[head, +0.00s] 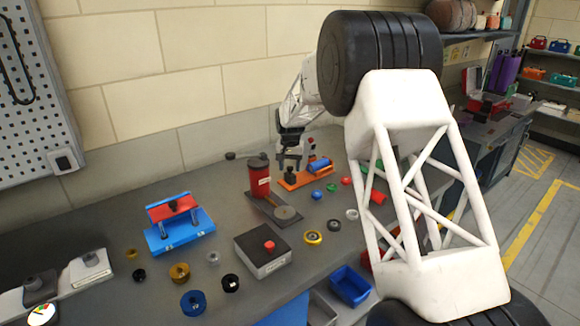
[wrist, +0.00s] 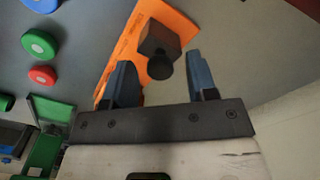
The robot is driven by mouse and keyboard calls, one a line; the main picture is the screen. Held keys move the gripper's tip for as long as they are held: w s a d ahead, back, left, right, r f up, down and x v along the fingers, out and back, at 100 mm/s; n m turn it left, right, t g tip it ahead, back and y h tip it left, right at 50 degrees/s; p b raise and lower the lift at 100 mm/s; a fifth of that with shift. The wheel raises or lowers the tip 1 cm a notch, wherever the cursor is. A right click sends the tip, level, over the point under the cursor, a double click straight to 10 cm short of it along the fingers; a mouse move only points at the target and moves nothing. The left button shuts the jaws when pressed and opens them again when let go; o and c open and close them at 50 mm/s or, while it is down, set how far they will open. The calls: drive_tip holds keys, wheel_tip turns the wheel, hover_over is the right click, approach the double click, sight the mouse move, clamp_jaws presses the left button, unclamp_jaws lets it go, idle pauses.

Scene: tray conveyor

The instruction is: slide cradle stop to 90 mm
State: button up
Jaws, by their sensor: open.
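The orange cradle base (head: 293,182) lies on the bench at the back, with a blue cylinder (head: 318,165) on its right part. In the wrist view the orange plate (wrist: 181,14) carries a dark block with a round knob, which looks like the stop (wrist: 158,42). My gripper (head: 290,164) is over the left part of the base. In the wrist view my gripper (wrist: 160,68) is open, one finger to each side of the knob with gaps showing. I cannot tell how high the fingertips are above the plate. No scale marks are readable.
A red canister (head: 259,177) stands just left of the base. Red and green discs (wrist: 40,44) lie beside it. A blue fixture (head: 180,235), a grey box with a red button (head: 263,250) and several rings are nearer. The wall is close behind.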

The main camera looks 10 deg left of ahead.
drive_tip(key=shift+c, duration=0.4)
clamp_jaws()
drive_tip(key=w+d, duration=0.6)
drive_tip(key=shift+w+d, duration=0.15)
drive_tip(key=shift+c, duration=0.4)
unclamp_jaws()
drive_tip(key=shift+w+d, duration=0.1)
drive_tip(key=shift+d, duration=0.05)
drive_tip(key=shift+o, duration=0.8)
drive_tip(key=shift+r, duration=0.1)
wheel_tip(320, 180, up, 8)
drive_tip(key=shift+f, duration=0.2)
